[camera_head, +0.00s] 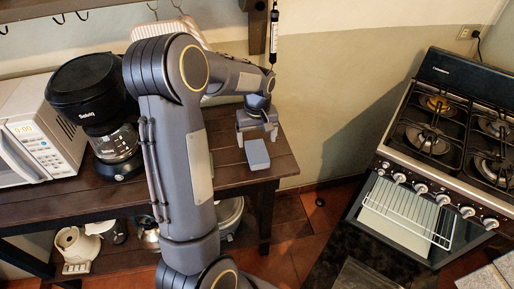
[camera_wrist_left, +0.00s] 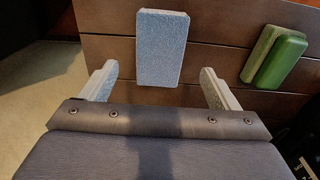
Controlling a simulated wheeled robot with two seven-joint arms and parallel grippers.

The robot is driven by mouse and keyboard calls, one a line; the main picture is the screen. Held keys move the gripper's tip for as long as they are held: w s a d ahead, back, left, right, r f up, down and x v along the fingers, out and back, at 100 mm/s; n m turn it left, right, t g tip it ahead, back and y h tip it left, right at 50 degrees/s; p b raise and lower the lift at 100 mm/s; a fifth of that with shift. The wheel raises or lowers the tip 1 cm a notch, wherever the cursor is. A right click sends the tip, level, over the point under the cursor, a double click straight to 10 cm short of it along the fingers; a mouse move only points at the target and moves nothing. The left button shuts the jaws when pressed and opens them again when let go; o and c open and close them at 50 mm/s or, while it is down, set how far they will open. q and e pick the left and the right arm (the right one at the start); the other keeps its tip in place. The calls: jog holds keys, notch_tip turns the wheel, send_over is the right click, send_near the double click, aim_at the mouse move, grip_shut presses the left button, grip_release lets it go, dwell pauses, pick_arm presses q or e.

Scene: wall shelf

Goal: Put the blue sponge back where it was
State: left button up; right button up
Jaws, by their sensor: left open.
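The blue sponge (camera_head: 257,154) is a small grey-blue block near the right end of the dark wooden table (camera_head: 232,172). It appears to lie flat on the planks. My left gripper (camera_head: 257,135) is open beside it, fingers pointing down. In the left wrist view the blue sponge (camera_wrist_left: 162,48) lies just beyond the fingertips of my left gripper (camera_wrist_left: 158,75), roughly centred between them, with nothing held. My right gripper is out of view.
A black coffee maker (camera_head: 98,105) and a white microwave (camera_head: 40,130) stand on the table's left. A lower shelf holds a cream jug (camera_head: 76,243) and pots. A stove (camera_head: 425,165) stands at the right, across a gap of floor. A rail with hooks (camera_head: 50,8) hangs above.

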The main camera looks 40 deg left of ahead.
aim_at(257, 153)
pick_arm(q)
jog(key=s+d+r+m+t+h, duration=0.2)
jog(key=s+d+r+m+t, duration=0.15)
jog(key=s+d+r, duration=0.6)
jog(key=s+d+m+t+h, duration=0.2)
jog(key=s+d+m, duration=0.3)
jog(key=s+d, duration=0.3)
jog(key=s, duration=0.4)
jog(key=shift+s+d+r, duration=0.15)
jog(key=shift+s, duration=0.25)
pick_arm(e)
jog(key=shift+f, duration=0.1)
